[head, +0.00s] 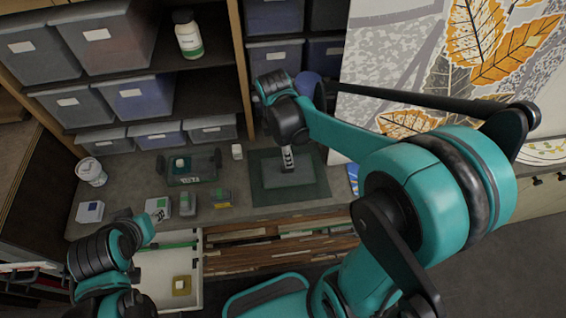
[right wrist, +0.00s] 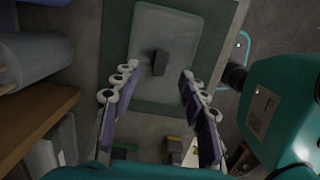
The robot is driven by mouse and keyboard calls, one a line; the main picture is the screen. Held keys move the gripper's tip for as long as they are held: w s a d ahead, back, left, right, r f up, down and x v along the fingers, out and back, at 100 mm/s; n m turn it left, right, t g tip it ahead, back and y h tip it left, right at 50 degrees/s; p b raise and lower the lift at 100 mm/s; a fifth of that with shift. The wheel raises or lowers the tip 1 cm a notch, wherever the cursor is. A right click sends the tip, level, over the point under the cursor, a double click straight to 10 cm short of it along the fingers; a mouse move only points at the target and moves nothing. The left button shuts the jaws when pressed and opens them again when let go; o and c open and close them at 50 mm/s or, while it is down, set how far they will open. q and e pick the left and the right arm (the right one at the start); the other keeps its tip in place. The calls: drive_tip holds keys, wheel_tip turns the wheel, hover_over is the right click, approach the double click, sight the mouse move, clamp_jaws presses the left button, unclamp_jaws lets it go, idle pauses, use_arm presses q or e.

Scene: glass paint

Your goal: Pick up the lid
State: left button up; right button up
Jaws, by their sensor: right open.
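The lid (right wrist: 178,88) is a pale translucent rectangular plate with a small dark block-shaped handle (right wrist: 158,62) standing on its middle. It lies flat on a dark green mat (right wrist: 208,58). In the head view the lid (head: 300,182) rests on the mat on the worktop, partly hidden by my gripper. My right gripper (right wrist: 158,72) is open, with its two fingers spread to either side of the handle as seen in its wrist view. It is empty; its height above the handle is hard to judge. In the head view it shows small (head: 288,158), pointing down over the mat.
Left of the mat stand a clear dish (head: 192,180) with a block in it, several small blocks (head: 220,199) and a white cup (head: 91,171). Shelves with grey bins (head: 140,98) rise behind. A leaf-patterned panel (head: 400,60) stands at right. An open drawer (head: 150,275) juts out in front.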

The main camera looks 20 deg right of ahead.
sight(288, 170)
wheel_tip(288, 170, down, 6)
drive_tip(key=shift+s+f+b, duration=0.1)
drive_tip(key=shift+b, duration=0.65)
clamp_jaws()
